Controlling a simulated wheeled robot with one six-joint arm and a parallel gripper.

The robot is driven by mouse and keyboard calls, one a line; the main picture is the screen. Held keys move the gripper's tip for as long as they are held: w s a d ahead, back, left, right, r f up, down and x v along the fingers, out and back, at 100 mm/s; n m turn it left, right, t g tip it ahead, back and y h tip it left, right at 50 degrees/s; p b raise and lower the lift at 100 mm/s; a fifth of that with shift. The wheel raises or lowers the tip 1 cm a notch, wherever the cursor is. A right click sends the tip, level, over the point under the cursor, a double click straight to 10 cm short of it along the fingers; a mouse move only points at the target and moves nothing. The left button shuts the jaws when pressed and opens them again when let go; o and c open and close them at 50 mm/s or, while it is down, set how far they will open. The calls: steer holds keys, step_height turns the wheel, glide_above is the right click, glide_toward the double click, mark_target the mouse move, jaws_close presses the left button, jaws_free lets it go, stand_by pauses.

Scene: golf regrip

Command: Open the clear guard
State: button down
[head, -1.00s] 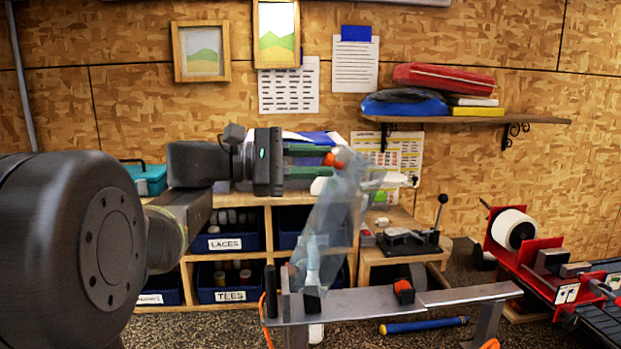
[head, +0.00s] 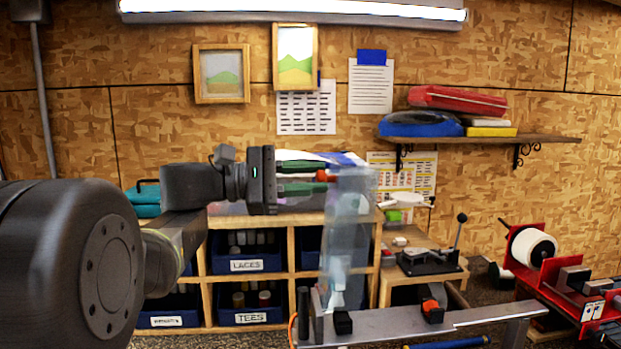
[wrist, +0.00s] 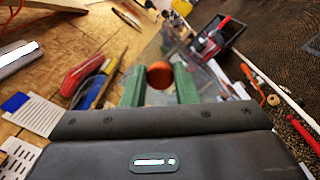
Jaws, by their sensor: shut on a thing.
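The clear guard (head: 346,225) is a see-through panel standing nearly upright above the metal rail (head: 400,322). An orange-red knob (head: 325,176) sits at its upper left edge. My gripper (head: 318,180) has green fingers and is shut on the knob from the left. In the wrist view the knob (wrist: 160,75) sits between the green finger tips, and the clear guard (wrist: 185,48) shows faintly beyond it. Through the guard, a pale nozzle-like part (head: 338,283) shows above a black block on the rail.
A cubby shelf with blue bins (head: 245,252) stands behind the rail. A small bench with a black lever press (head: 432,258) is to the right. A red machine with a white roll (head: 534,248) stands farther right. A wall shelf (head: 480,140) hangs above.

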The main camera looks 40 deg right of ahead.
steer(key=shift+w+r, duration=0.1)
steer(key=shift+r, duration=0.15)
steer(key=c, duration=1.3)
jaws_free()
steer(key=shift+w, duration=0.1)
steer(key=shift+o, duration=0.8)
steer(key=shift+w+f, duration=0.1)
steer(key=shift+f, duration=0.1)
steer(key=b+v, duration=0.2)
steer(key=v, duration=1.1)
steer(key=shift+a+b, duration=0.3)
steer(key=shift+a, duration=0.15)
steer(key=shift+d, duration=0.1)
